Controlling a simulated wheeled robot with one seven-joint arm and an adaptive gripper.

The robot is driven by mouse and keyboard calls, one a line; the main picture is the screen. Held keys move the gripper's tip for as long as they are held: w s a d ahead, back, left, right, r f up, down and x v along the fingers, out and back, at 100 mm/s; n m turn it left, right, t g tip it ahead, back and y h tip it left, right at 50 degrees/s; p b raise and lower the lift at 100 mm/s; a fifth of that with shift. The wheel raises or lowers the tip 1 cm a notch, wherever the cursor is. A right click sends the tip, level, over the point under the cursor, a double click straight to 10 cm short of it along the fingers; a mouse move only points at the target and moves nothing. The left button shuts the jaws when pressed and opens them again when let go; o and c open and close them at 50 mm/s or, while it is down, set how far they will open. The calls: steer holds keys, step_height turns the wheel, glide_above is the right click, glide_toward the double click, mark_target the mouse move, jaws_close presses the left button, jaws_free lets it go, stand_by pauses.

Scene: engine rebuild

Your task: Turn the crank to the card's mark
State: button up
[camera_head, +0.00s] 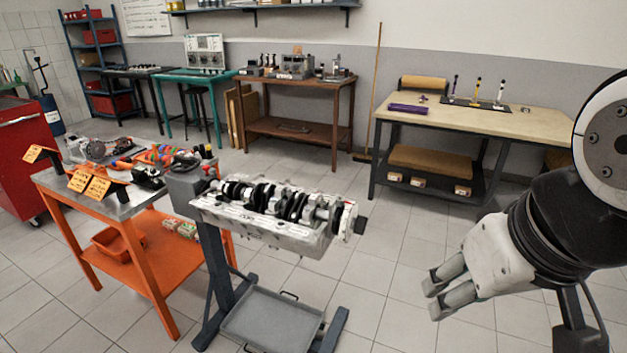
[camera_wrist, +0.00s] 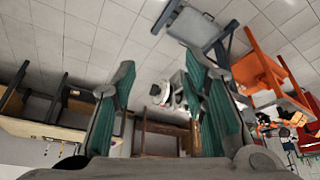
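A crankshaft (camera_head: 292,204) with black and bright metal parts lies along the top of a light grey engine block (camera_head: 285,236) on a stand. A pale round end piece (camera_head: 344,220) with a dark block beside it is at its right end. Small yellow-orange cards (camera_head: 97,187) stand on the orange cart; their writing is too small to read. My gripper (camera_head: 436,299) is right of the block, apart from it, with fingers spread and empty. In the wrist view, the gap between the teal-padded fingers (camera_wrist: 160,67) shows the round end piece (camera_wrist: 161,93) in the distance.
The orange cart (camera_head: 165,278) with tools stands left of the block. A grey tray (camera_head: 272,322) sits low on the engine stand. A wooden-topped bench (camera_head: 540,121) stands behind at right. The tiled floor between block and gripper is clear.

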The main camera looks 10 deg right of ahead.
steer(key=o, duration=0.7)
steer(key=shift+w+f, duration=0.1)
steer(key=shift+w, duration=0.05)
steer(key=w+a+f+m+g+y+b, duration=0.1)
steer(key=w+f+m+g+y+b, duration=0.2)
steer(key=w, duration=0.4)
steer(key=w+a+f+g+y+b, duration=0.1)
steer(key=w+f+b, duration=0.2)
steer(key=w+f, duration=0.35)
steer(key=m+t+y+b, duration=0.8)
steer(key=m+y+b, duration=0.3)
steer(key=y+b, duration=0.15)
glide_toward(363, 226)
steer(key=shift+h, duration=0.45)
steer(key=x, duration=1)
steer(key=shift+w+r, duration=0.15)
steer(key=shift+w, duration=0.05)
